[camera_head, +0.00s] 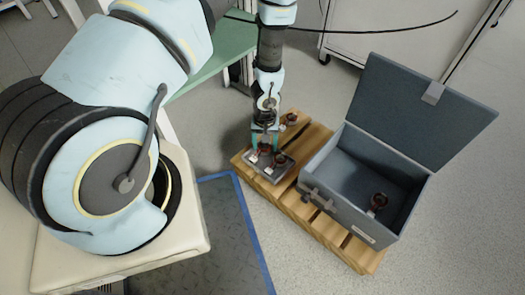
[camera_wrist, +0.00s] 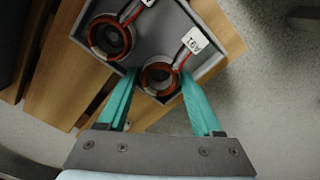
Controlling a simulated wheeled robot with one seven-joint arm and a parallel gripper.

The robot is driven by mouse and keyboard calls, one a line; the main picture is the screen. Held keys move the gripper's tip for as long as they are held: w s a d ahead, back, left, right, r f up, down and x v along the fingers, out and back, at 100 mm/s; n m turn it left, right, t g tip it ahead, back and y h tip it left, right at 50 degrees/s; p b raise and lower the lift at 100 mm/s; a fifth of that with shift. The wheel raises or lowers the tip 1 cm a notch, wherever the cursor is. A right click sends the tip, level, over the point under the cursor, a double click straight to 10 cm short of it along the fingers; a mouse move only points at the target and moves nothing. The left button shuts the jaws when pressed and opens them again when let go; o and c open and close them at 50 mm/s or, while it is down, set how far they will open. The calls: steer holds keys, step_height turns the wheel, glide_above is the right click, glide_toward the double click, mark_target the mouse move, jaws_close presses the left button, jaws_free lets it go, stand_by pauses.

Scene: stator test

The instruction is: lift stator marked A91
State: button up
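A grey tray (camera_wrist: 185,22) holds two dark stators with copper-brown rings. One stator (camera_wrist: 160,77) has a red lead and a white tag (camera_wrist: 194,41) that appears to read A91 upside down. The other stator (camera_wrist: 109,37) sits to its left, its tag cut off by the picture's top edge. My gripper (camera_wrist: 158,78) is open, with its teal fingers on either side of the tagged stator, close to its rim. In the head view my gripper (camera_head: 265,142) points down over the tray (camera_head: 268,174) and partly hides the stators.
The tray stands on a wooden pallet (camera_head: 318,222). Another small stator (camera_head: 291,119) lies behind the tray. A green-topped table (camera_head: 225,45) and white cabinet (camera_head: 385,45) stand behind.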

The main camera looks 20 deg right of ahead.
jaws_close()
stand_by(0.3)
